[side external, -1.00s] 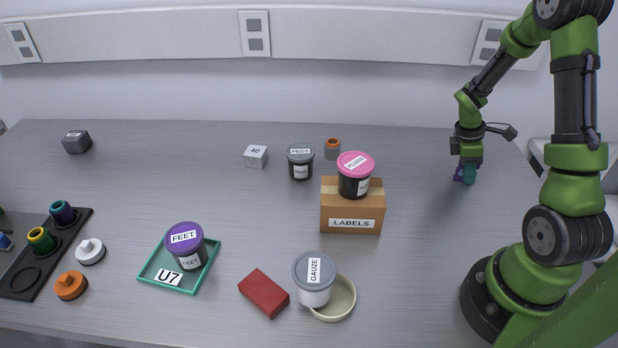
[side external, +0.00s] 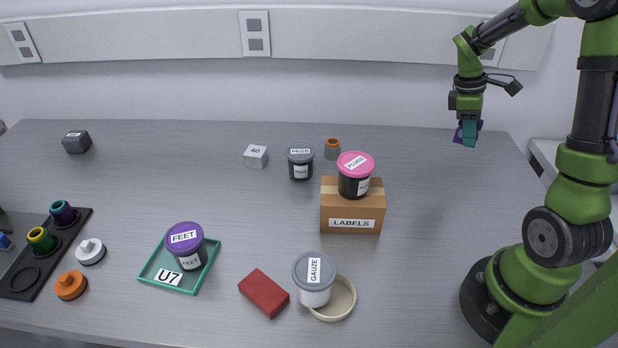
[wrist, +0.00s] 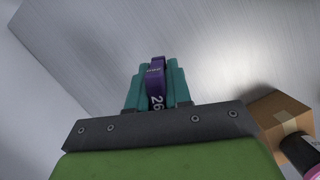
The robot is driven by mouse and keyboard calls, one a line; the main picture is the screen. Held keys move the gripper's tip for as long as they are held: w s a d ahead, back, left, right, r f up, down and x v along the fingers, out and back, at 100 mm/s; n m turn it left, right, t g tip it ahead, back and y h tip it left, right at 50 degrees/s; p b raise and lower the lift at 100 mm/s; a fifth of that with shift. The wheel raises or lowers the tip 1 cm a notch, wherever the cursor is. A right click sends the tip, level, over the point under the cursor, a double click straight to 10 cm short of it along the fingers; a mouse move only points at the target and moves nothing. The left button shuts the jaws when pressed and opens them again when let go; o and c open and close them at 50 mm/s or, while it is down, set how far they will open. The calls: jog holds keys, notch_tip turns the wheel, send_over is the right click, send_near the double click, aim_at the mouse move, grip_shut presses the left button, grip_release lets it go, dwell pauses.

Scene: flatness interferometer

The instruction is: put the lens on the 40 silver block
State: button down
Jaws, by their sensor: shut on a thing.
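My gripper (side external: 468,140) is at the far right, raised above the table, with its teal fingers pointing down. It is shut on a purple piece, which I take to be the lens (wrist: 157,78); it carries a label that seems to read 26. In the side view only small purple edges show beside the fingers. The silver block marked 40 (side external: 255,160) stands on the table left of centre toward the back, its top bare. It is well to the left of my gripper and is not in the wrist view.
A LABELS box (side external: 350,211) bears a pink-lidded jar (side external: 355,178). A darker grey block (side external: 76,143) is at far left.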

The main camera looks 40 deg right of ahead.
jog(key=w+a+r+m+y, duration=0.1)
jog(key=w+a+r+m, duration=0.2)
jog(key=w+a, duration=0.45)
jog(key=w+a+r+m, duration=0.2)
jog(key=w+a+r, duration=0.15)
jog(key=a, duration=0.65)
jog(key=m+t+y, duration=0.1)
jog(key=m+t, duration=0.5)
jog(key=m, duration=2.5)
send_over(251, 149)
notch_tip(251, 149, down, 6)
jog(key=f, duration=0.7)
jog(key=shift+s+d+f, duration=0.15)
jog(key=shift+s+f, duration=0.2)
jog(key=shift+s, duration=0.05)
jog(key=shift+f, duration=0.2)
jog(key=c, duration=1.1)
grip_release()
jog(key=shift+o, duration=0.2)
